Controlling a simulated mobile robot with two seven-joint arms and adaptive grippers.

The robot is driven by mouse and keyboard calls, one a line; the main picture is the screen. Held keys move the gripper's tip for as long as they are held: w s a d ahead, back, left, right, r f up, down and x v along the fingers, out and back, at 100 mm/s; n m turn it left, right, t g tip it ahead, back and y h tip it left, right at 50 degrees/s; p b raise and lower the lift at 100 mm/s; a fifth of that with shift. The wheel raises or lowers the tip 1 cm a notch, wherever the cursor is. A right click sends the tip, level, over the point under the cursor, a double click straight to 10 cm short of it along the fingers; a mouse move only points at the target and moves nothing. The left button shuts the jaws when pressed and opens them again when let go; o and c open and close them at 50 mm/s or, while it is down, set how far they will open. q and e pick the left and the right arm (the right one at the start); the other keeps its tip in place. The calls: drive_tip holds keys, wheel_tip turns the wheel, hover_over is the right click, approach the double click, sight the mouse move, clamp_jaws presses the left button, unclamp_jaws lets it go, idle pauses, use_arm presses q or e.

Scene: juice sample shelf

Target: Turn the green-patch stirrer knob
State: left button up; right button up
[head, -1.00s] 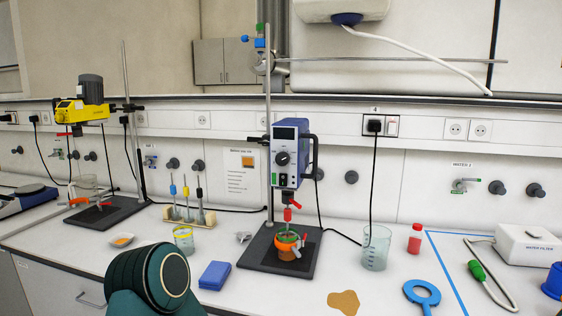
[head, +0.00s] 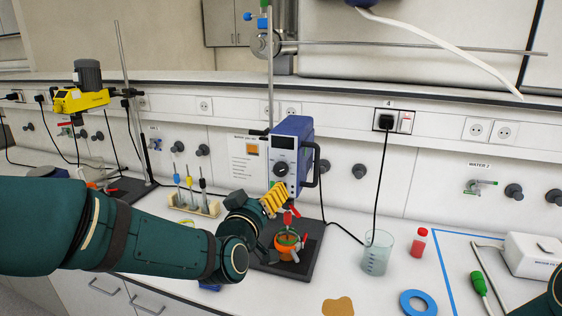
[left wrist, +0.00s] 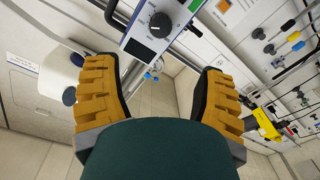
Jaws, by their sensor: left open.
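The blue and white stirrer (head: 292,150) hangs on a stand above the back of the bench. Its dark round knob (head: 281,169) is on the front panel, below a small display. My left gripper (head: 276,197) has yellow fingers and is just below and in front of the stirrer's lower front, apart from the knob. In the left wrist view the open, empty left gripper (left wrist: 160,72) has its fingers spread wide, and the knob (left wrist: 160,25) shows beyond them near the top. My right gripper is out of view.
An orange vessel (head: 288,243) with clamps stands on the dark stand base below the stirrer. A glass beaker (head: 376,254) and a red bottle (head: 419,242) stand to the right. A yellow stirrer (head: 80,98) is at the far left. A black cable hangs beside the beaker.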

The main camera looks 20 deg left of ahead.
sight(279, 171)
use_arm(q)
drive_tip(key=w, duration=1.3)
drive_tip(key=shift+w+f+p, duration=0.1)
drive_tip(key=shift+w+p, duration=0.15)
drive_tip(key=shift+p, duration=0.1)
drive_tip(key=shift+o, duration=0.2)
clamp_jaws()
